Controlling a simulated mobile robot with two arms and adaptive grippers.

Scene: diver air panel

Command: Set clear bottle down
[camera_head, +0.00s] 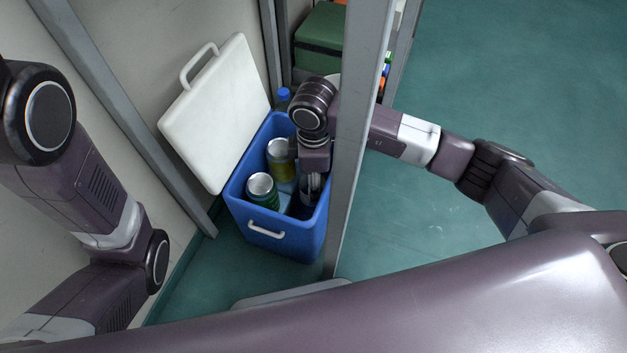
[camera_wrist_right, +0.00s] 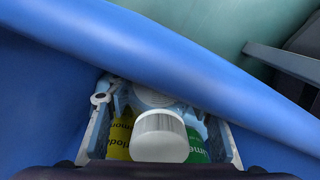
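My right gripper (camera_head: 313,187) reaches down into the blue cooler box (camera_head: 275,240), by its right wall. In the right wrist view, a bottle with a white ribbed cap (camera_wrist_right: 160,137) stands between the two fingers of the gripper (camera_wrist_right: 162,132). This looks like the clear bottle. Its body is mostly hidden, and I cannot tell whether the fingers press on it. Yellow (camera_wrist_right: 119,137) and green (camera_wrist_right: 196,145) labelled surfaces show on either side of the cap. My left arm is at the left of the head view; its gripper is out of frame.
A grey post (camera_head: 352,150) rises close at right. A green case (camera_head: 320,42) is behind. Floor at right is clear.

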